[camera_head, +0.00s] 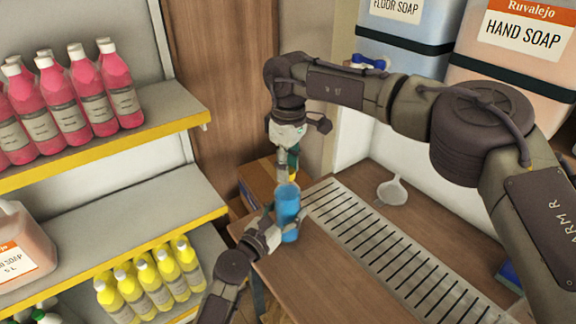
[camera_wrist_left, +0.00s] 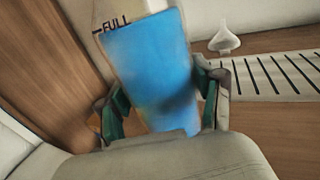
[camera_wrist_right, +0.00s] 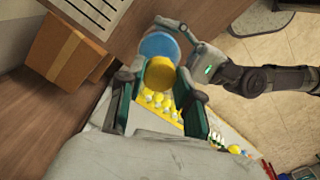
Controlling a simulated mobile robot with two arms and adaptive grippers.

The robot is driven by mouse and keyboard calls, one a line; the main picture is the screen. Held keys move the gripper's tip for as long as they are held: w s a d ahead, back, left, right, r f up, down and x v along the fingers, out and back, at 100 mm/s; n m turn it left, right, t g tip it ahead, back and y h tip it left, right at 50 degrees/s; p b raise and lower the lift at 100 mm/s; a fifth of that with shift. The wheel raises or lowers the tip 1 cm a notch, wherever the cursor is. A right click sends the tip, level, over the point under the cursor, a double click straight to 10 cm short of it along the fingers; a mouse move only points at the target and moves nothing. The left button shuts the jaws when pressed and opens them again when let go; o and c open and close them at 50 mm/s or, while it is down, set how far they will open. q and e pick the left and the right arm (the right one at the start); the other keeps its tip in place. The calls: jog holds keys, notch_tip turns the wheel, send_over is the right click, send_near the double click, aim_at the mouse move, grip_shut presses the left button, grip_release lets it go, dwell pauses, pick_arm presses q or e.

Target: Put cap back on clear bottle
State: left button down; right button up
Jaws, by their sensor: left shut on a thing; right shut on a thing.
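The clear bottle (camera_head: 288,208), filled with blue liquid, stands upright in my left gripper (camera_head: 266,226) near the counter's left end. In the left wrist view, the bottle (camera_wrist_left: 150,75) is between the two fingers (camera_wrist_left: 162,108), with a "FULL" mark above the blue. My right gripper (camera_head: 286,168) points down just above the bottle. In the right wrist view, the yellow cap (camera_wrist_right: 161,74) is between the fingertips of my right gripper (camera_wrist_right: 158,92), overlapping the blue bottle (camera_wrist_right: 158,46). I cannot tell whether the cap touches the neck.
A slatted drain grate (camera_head: 375,245) and a white funnel (camera_head: 391,191) are on the counter. Pink bottles (camera_head: 75,100) and yellow bottles (camera_head: 150,283) fill shelves at left. Large soap drums (camera_head: 510,45) stand at back right. A cardboard box (camera_wrist_right: 68,50) is beside the counter.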

jog(key=shift+m, duration=0.5)
jog(key=o, duration=0.7)
jog(key=shift+r, duration=2.3)
jog(key=shift+c, duration=0.5)
